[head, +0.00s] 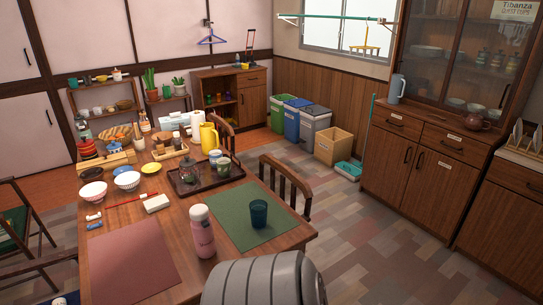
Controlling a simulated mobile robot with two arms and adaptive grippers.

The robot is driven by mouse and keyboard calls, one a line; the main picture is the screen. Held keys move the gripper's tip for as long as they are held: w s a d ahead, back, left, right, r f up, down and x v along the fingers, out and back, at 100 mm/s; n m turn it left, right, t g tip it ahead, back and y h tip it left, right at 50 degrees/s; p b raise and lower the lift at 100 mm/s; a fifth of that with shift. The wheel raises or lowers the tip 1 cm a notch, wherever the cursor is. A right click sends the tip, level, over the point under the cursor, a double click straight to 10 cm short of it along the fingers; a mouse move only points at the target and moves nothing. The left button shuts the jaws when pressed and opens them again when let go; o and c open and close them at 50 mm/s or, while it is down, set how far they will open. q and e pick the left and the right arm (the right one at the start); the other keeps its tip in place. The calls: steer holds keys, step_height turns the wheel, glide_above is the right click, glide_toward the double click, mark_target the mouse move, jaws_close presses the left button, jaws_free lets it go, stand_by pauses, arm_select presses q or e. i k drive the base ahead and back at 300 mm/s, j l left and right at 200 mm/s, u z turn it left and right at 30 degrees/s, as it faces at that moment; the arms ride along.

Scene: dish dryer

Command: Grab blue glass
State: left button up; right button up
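The blue glass (259,213) stands upright on the green placemat (232,222), near the right front corner of the wooden table. It is small, dark blue and see-through. A grey ribbed part of my own body shows at the bottom of the head view, below and in front of the glass. Neither of my grippers shows in this view. Nothing is seen touching the glass.
A pink bottle (202,232) stands left of the glass at the placemat's edge. A dark tray (199,185) with a glass teapot (188,171) and cups lies behind. A wooden chair (287,186) stands at the table's right side. Floor to the right is clear.

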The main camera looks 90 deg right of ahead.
mark_target(258, 208)
steer(key=z, duration=2)
